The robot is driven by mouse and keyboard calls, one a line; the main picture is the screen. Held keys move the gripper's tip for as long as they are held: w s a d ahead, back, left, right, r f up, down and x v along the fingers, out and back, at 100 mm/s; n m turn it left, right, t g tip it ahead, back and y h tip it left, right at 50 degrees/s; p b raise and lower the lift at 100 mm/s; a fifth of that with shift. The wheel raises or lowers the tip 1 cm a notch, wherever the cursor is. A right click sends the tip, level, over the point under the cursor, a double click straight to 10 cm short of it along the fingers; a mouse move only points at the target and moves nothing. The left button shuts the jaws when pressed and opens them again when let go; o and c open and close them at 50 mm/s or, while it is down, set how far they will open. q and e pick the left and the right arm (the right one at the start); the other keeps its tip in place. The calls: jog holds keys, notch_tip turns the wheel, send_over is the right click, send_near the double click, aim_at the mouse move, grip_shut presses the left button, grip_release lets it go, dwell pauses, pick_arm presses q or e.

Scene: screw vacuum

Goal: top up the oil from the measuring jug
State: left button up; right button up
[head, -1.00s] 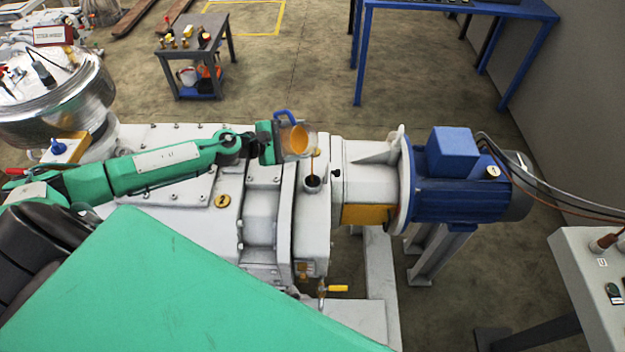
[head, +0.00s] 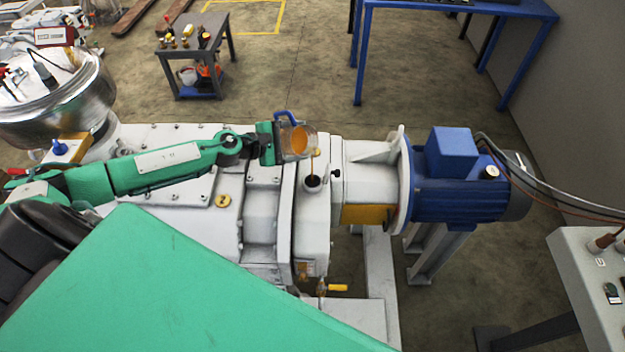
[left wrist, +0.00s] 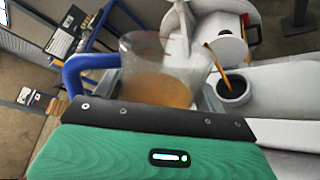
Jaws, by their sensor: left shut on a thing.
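My left gripper (head: 279,142) is shut on the clear measuring jug (head: 309,143), which has a blue handle (head: 286,116) and amber oil (head: 299,140) inside. The jug is tilted, and a thin amber stream (head: 313,164) runs from it toward the dark round filler opening (head: 312,183) on the grey pump housing. In the left wrist view the jug (left wrist: 142,45) stands beyond my gripper, with oil (left wrist: 158,88) low in it. There the stream (left wrist: 216,66) meets the filler opening (left wrist: 233,87). The oil level in the housing cannot be seen. My right gripper is not in view.
A blue motor (head: 455,185) joins the housing on the right. A yellow-handled valve (head: 337,287) sits low at the front. A silver vessel (head: 60,100) stands at left, a control box (head: 590,270) at right. A small cart (head: 190,55) and blue table (head: 455,8) stand behind.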

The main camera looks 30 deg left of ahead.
pick_arm(q)
jog(key=shift+d+f+m+y+p, duration=0.15)
jog(key=shift+f+m+y+p, duration=0.45)
jog(key=shift+p, duration=1.25)
dwell(6.2)
